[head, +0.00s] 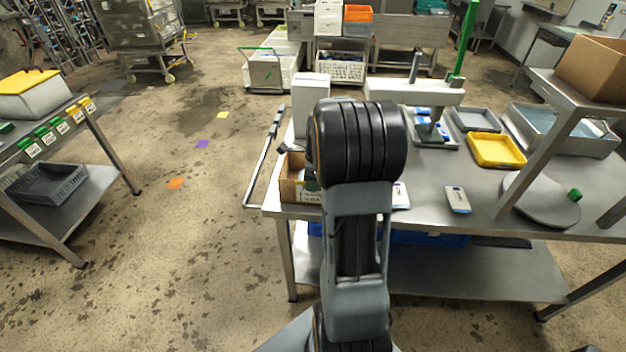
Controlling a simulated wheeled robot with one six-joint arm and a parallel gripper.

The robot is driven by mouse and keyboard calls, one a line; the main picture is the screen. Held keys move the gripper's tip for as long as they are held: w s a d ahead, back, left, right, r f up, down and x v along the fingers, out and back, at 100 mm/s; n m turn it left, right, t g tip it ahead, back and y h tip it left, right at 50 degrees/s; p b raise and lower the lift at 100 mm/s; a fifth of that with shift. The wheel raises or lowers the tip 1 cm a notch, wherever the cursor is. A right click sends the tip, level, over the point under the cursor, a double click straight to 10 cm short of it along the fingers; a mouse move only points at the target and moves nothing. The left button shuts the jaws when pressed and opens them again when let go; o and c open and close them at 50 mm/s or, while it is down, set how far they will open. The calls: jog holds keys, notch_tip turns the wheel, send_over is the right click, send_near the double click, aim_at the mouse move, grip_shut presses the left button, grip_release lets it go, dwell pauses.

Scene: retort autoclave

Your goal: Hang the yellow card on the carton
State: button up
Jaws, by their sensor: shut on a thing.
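An open brown carton (291,177) stands at the left front corner of the steel table, partly hidden behind my arm. Its front has a pale printed label (308,196). Two yellow cards (74,114) (88,105) hang on the front rail of the left table, right of several green cards (48,134). My arm rises through the middle of the picture, and its black joint blocks the view beyond. A small dark part shows left of it, above the carton. My gripper's fingers and anything between them are hidden behind the arm.
A white box (311,92) stands behind the carton. A white device with a green post (462,45), a yellow tray (496,150), a grey tray (475,119) and a handheld device (457,199) are on the table. A shelf carries a large carton (594,66). Open floor lies left.

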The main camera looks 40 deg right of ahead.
jog(key=shift+f, duration=0.1)
jog(key=o, duration=1)
notch_tip(320, 180, up, 14)
jog(key=s+d, duration=0.1)
jog(key=shift+d+f, duration=0.1)
jog(key=shift+f, duration=0.05)
dwell(0.5)
